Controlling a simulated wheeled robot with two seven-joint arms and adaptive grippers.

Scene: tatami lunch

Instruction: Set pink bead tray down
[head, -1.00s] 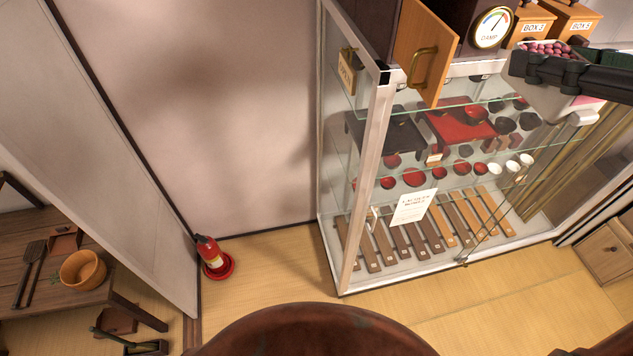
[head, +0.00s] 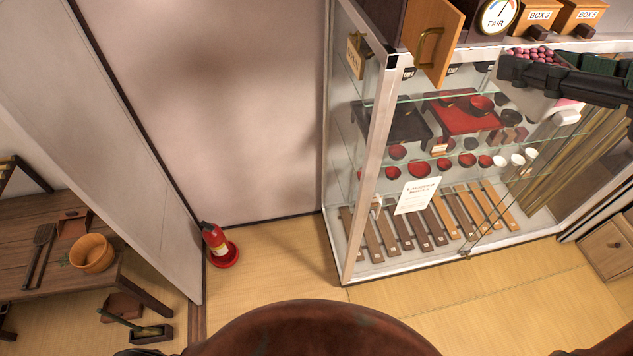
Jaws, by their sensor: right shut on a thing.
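The pink bead tray is a pale, open-topped tray (head: 528,101) at the upper right of the head view. Pink beads (head: 538,57) fill its top and a pink patch shows on its side. My right gripper (head: 530,72) reaches in from the right and is shut on the tray, its black fingers across the upper part. The tray looks held up in front of the glass cabinet, and no support shows under it. The gripper hides part of the tray. My left gripper is not in view.
The glass cabinet (head: 372,160) holds red and black lacquerware. A gauge (head: 497,15) and wooden boxes (head: 540,17) stand on top. A fire extinguisher (head: 213,240) stands by the wall. The tatami floor (head: 270,262) is clear in front.

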